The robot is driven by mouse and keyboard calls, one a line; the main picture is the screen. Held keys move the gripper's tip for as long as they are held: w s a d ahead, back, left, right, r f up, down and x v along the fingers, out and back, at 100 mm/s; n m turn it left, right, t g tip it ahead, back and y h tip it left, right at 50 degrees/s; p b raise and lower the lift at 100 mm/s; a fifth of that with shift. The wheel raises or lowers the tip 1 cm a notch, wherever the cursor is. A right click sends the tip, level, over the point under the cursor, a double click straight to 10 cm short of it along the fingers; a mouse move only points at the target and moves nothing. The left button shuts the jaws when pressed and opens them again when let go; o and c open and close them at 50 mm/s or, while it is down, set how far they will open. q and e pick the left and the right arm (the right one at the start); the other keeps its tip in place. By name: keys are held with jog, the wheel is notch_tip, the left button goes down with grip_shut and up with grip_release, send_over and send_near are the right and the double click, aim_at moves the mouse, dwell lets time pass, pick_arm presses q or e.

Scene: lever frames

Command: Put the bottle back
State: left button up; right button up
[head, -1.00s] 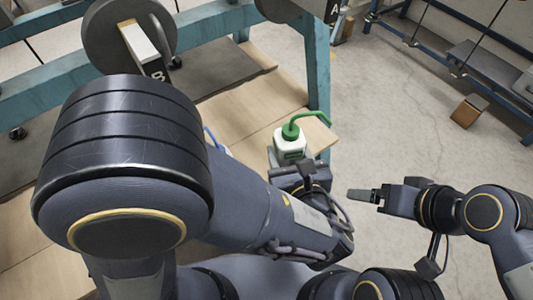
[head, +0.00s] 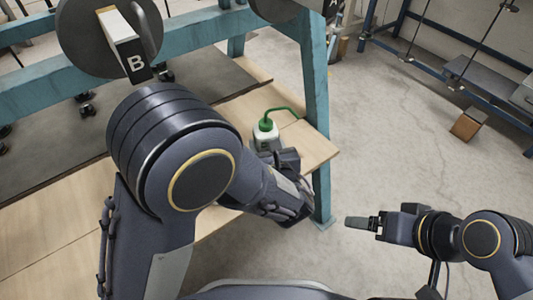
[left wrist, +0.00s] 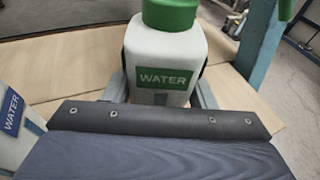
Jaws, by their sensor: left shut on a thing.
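A white bottle (head: 266,134) with a green cap and a bent green spout is upright at the right end of the wooden bench top. In the left wrist view the bottle (left wrist: 165,55) shows a green WATER label. My left gripper (head: 270,152) is shut on the bottle, a finger on each side. The bottle's base is hidden by the gripper, so I cannot tell whether it touches the bench. My right gripper (head: 362,222) is away to the right above the floor, with nothing seen in it; its finger gap is not clear.
The left wrist view shows a second bottle (left wrist: 15,125) with a blue WATER label, close on the left. The wooden bench top (head: 312,146) has a teal post (head: 318,110) at its right end. A round plate with a B-marked lever (head: 124,45) stands behind.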

pick_arm(q)
notch_tip(320, 180, down, 2)
jog(key=shift+f, duration=0.2)
jog(key=shift+r, duration=0.15)
pick_arm(e)
jog(key=shift+f, duration=0.5)
jog(key=shift+f, duration=0.1)
pick_arm(q)
jog(key=shift+f+b, duration=0.3)
jog(key=shift+b, duration=0.1)
jog(key=o, duration=0.8)
jog(key=shift+s, duration=0.1)
jog(key=shift+c, duration=0.2)
